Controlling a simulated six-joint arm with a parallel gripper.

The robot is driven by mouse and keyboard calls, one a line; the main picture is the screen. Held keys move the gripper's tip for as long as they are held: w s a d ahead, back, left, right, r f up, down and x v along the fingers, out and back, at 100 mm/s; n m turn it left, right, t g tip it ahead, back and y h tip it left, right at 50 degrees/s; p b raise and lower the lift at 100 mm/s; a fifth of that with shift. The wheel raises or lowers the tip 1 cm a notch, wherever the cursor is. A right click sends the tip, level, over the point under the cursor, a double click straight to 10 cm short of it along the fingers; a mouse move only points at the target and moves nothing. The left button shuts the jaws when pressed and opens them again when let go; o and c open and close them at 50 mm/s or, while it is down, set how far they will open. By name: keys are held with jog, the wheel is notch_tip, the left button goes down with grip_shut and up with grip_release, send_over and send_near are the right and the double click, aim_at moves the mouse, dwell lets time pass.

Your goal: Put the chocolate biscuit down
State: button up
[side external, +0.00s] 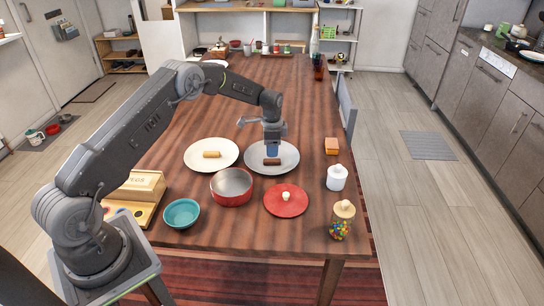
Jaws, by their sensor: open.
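The chocolate biscuit (272,162) is a small dark brown bar lying on the grey plate (288,167) near the middle of the table. My gripper (272,152) is open and points down just above the biscuit, close to it. I cannot tell whether the fingers touch it. The gripper hides part of the plate behind it.
A white plate (194,160) with a pale biscuit (212,154) is to the left. A red pot (232,188), red lid (286,203), teal bowl (182,213), white canister (337,180), orange block (331,146) and sweet jar (342,222) surround the plates. The table's far half is mostly clear.

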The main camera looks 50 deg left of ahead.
notch_tip(320, 180, up, 7)
notch_tip(320, 180, up, 11)
jog(key=n+t, duration=0.1)
jog(key=n, duration=0.1)
send_over(272, 160)
jog(key=s+d, duration=0.4)
jog(key=d, duration=0.1)
jog(key=s+d+r+n+t, duration=0.1)
jog(key=s+d+r+t, duration=0.1)
jog(key=s+d+r, duration=0.5)
jog(key=s+d+r+n+t, duration=0.1)
jog(key=s+d+n, duration=0.1)
jog(key=s, duration=1)
jog(key=s+d+r+n+t, duration=0.1)
jog(key=s+d+r+n, duration=0.1)
jog(key=s, duration=1.1)
jog(key=shift+s+d+r+n+t, duration=0.25)
jog(key=shift+d+n, duration=0.25)
jog(key=shift+d, duration=0.25)
